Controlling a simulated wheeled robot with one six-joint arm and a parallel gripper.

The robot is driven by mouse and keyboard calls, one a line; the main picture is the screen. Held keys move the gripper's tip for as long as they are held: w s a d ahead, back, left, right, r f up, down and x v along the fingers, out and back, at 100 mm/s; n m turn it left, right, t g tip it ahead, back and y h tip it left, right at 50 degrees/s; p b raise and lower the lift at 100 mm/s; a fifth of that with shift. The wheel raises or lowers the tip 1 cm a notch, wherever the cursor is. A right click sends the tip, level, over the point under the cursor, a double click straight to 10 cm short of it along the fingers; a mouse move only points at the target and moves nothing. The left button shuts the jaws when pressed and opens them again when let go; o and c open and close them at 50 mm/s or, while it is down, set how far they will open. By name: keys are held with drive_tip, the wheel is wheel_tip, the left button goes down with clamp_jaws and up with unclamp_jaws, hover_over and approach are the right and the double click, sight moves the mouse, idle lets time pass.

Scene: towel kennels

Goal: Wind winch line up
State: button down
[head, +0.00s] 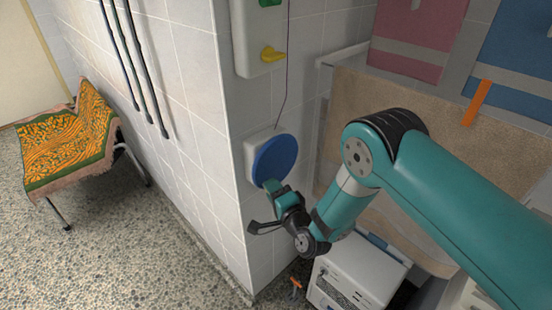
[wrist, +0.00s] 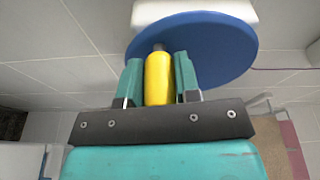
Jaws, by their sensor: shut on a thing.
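The winch is a blue disc (head: 276,160) on a white mount (head: 250,158) on the tiled wall. It also shows in the wrist view (wrist: 215,45). A thin dark line (head: 285,85) runs upward from the mount, past a white panel (head: 258,45). A yellow handle (wrist: 158,80) stands out from the disc near its rim. My gripper (wrist: 158,72) is shut on this handle, with one green finger on each side. In the head view my gripper (head: 272,186) is at the disc's lower edge and the handle is hidden.
The white panel carries a yellow knob (head: 272,54) and a green one (head: 270,3). Towels (head: 420,38) and a beige cloth (head: 400,120) hang at right. A white cabinet (head: 358,272) stands below my arm. A patterned cloth (head: 66,150) covers a seat at left; the floor between is clear.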

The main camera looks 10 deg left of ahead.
drive_tip(key=c, duration=0.6)
unclamp_jaws()
drive_tip(key=shift+f+b, duration=0.1)
drive_tip(key=shift+b, duration=0.2)
drive_tip(key=b, duration=0.3)
drive_tip(key=shift+s+d+f, duration=0.1)
drive_tip(key=shift+f, duration=0.25)
drive_tip(key=b+v, duration=0.2)
drive_tip(key=b, duration=0.7)
drive_tip(key=shift+s, duration=0.1)
drive_tip(key=b+v, duration=0.1)
drive_tip(key=b, duration=0.2)
drive_tip(key=b+v, duration=0.2)
drive_tip(key=b, duration=0.1)
drive_tip(key=r+b+v, duration=0.1)
drive_tip(key=b+v, duration=0.1)
drive_tip(key=b, duration=0.1)
